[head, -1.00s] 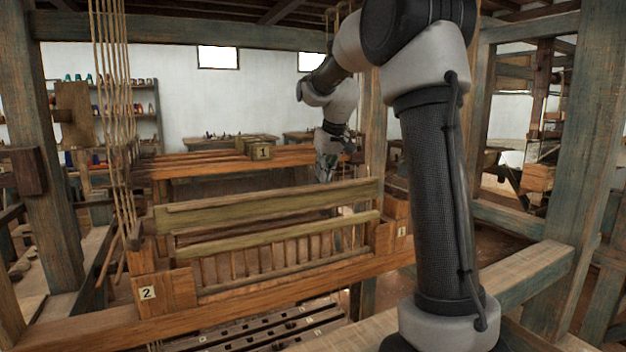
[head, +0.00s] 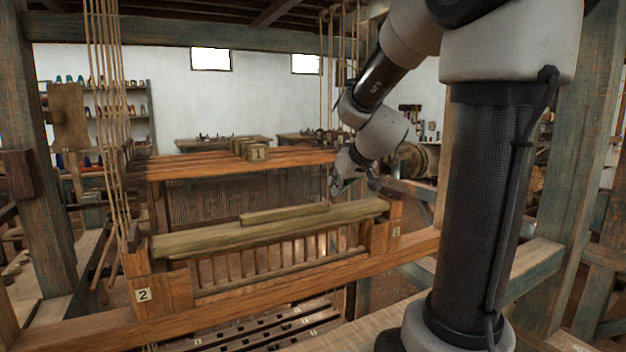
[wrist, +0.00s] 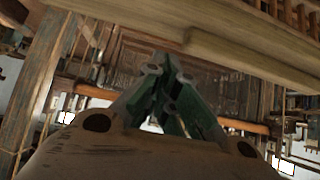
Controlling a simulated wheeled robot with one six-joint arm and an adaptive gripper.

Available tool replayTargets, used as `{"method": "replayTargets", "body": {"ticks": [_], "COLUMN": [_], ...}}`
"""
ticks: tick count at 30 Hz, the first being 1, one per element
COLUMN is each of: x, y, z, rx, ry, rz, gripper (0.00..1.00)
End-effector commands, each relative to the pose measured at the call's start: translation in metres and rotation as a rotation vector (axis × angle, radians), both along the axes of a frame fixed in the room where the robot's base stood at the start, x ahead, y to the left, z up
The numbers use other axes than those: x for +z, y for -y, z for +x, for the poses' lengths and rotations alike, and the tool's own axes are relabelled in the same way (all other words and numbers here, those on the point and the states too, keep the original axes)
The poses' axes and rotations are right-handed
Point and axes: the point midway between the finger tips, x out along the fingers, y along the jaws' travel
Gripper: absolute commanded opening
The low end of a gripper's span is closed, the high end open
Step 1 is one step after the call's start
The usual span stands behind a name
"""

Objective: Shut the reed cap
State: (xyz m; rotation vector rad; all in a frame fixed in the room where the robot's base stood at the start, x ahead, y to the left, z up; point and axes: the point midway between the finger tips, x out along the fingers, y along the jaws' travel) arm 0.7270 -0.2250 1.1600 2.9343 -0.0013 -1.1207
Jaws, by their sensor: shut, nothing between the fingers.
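The reed cap (head: 225,237) is a long greenish-brown wooden bar with a narrower strip along its top. In the wrist view a pale wooden beam, probably the cap (wrist: 255,62), crosses the upper right. My gripper (head: 335,193) is shut and empty, just behind and above the cap's right part. Its green fingers (wrist: 168,105) are together in the wrist view; whether they touch the cap cannot be told.
Vertical cords (head: 108,120) hang at the left. An orange beam (head: 200,168) lies behind. Loom posts stand on both sides.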

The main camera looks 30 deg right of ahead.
Motion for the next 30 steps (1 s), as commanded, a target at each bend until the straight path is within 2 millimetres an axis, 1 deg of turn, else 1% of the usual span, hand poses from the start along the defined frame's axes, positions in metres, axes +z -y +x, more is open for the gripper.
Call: {"method": "replayTargets", "body": {"ticks": [6,15,22,30], "x": [-0.014,-0.036,-0.048,-0.055], "y": [0.0,0.0,0.0,0.0], "z": [-0.02,-0.038,-0.046,-0.048], "rx": [-0.003,-0.001,-0.002,0.0], "ry": [-0.001,-0.002,-0.002,-0.001], "rz": [0.002,0.001,0.002,0.001], "gripper": [0.0,0.0,0.0,0.0]}}
